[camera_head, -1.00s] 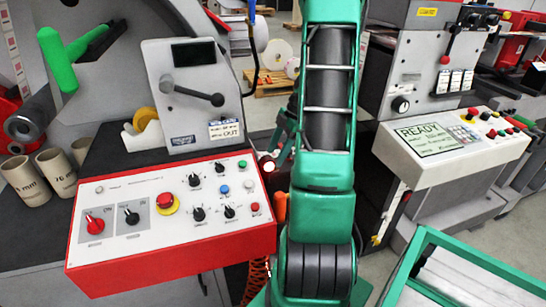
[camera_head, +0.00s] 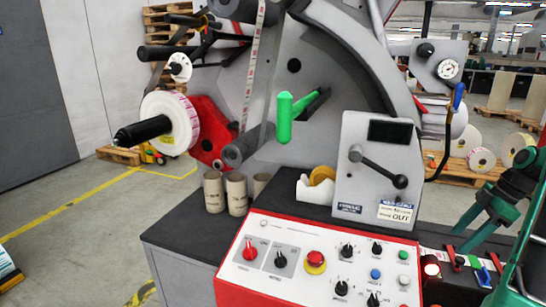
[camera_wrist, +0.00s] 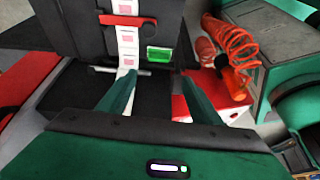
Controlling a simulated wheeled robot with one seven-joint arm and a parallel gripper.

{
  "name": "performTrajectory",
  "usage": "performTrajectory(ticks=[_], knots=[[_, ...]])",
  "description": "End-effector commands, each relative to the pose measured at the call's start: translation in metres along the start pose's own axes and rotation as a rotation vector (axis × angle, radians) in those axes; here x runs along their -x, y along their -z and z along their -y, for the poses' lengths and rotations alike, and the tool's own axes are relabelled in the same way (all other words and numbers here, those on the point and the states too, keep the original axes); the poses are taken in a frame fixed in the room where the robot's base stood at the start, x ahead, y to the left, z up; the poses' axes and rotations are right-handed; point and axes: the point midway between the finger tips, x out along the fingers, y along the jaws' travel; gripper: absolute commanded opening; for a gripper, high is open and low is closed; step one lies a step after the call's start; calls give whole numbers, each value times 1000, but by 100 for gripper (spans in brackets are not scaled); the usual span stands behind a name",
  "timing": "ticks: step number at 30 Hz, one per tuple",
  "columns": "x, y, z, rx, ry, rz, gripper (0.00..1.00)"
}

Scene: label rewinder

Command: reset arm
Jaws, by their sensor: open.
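My gripper (camera_wrist: 156,78) shows in the wrist view with its two green fingers apart and nothing between them. Beyond the fingers is a dark machine block with a label strip (camera_wrist: 127,45), a red lever (camera_wrist: 125,20) and a lit green button (camera_wrist: 160,54). In the head view, part of my green arm (camera_head: 510,190) is at the right edge, beside the red-framed control panel. I cannot tell there exactly where the fingertips end.
The label rewinder has a control panel (camera_head: 310,262), a lever box (camera_head: 375,190), a green handle (camera_head: 285,118) and a label roll (camera_head: 178,125). Cardboard cores (camera_head: 236,195) stand on the dark top (camera_head: 200,238). A coiled orange hose (camera_wrist: 235,45) hangs near my gripper.

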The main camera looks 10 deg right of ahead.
Motion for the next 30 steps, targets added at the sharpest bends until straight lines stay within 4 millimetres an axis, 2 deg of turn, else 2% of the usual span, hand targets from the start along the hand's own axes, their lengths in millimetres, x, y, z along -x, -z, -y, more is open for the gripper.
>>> performTrajectory(ticks=[5,9,15,20,24,27,30], knots=[[6,43,28,-192,3,70,58],[9,78,66,-424,-17,141,58],[10,111,129,-753,-75,221,58],[9,123,184,-1012,-142,263,58],[5,123,230,-1228,-205,283,58],[2,118,255,-1355,-245,289,58],[-1,113,272,-1447,-275,291,58]])
